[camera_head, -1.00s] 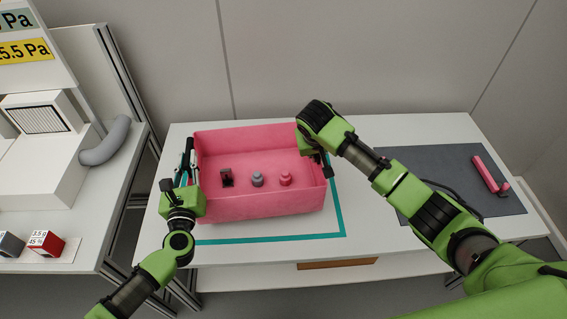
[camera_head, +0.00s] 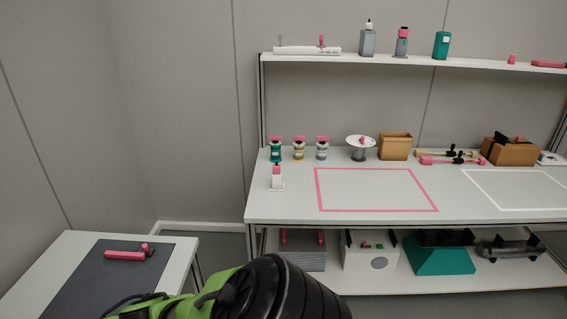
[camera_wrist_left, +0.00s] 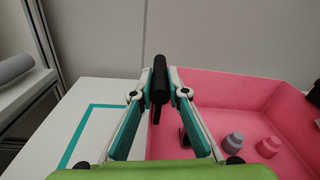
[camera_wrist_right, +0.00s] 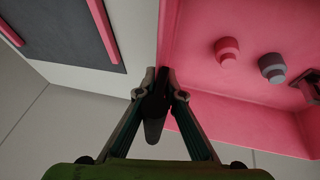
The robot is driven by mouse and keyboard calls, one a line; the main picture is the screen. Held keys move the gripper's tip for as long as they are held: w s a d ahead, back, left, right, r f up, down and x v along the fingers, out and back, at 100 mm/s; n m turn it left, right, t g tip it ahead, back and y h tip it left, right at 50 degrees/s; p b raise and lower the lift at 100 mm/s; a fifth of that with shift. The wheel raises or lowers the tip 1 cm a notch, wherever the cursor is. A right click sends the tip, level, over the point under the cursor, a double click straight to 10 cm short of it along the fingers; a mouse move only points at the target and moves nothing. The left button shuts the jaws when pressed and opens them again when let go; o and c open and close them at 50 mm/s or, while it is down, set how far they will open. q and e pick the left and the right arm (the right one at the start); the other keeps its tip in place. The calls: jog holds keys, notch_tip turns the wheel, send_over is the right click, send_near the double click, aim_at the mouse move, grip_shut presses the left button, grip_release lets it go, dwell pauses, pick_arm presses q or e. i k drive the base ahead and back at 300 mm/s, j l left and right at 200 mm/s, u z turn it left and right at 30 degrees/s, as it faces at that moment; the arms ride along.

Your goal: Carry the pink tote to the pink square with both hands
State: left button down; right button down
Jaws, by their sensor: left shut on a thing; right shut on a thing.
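The pink square (camera_head: 376,210) is a pink outline on the white bench top, right of centre in the head view, with nothing inside it. The pink tote shows only in the wrist views. In the left wrist view the tote (camera_wrist_left: 225,88) lies to the right of my left gripper (camera_wrist_left: 159,88), which is shut on its side at a black handle. In the right wrist view the tote (camera_wrist_right: 205,85) is at the upper right, and my right gripper (camera_wrist_right: 160,82) is shut on its opposite side. Small pink and grey bottles (camera_wrist_right: 271,67) stand inside the tote. Whether the tote is raised is unclear.
Jars (camera_head: 299,150), a white stand (camera_head: 360,142) and brown boxes (camera_head: 395,147) line the back of the bench. A white dispenser (camera_head: 277,180) stands left of the square. A white outline (camera_head: 520,212) lies to its right. A table with a dark mat (camera_head: 95,285) is at lower left.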

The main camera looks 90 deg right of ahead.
aim_at(370, 187)
jog(key=z, duration=2.05)
jog(key=l+z, duration=0.25)
jog(key=z, duration=0.15)
jog(key=i+l+z, duration=0.15)
jog(key=z, duration=0.25)
jog(key=i+l, duration=1.45)
jog(key=i, duration=0.1)
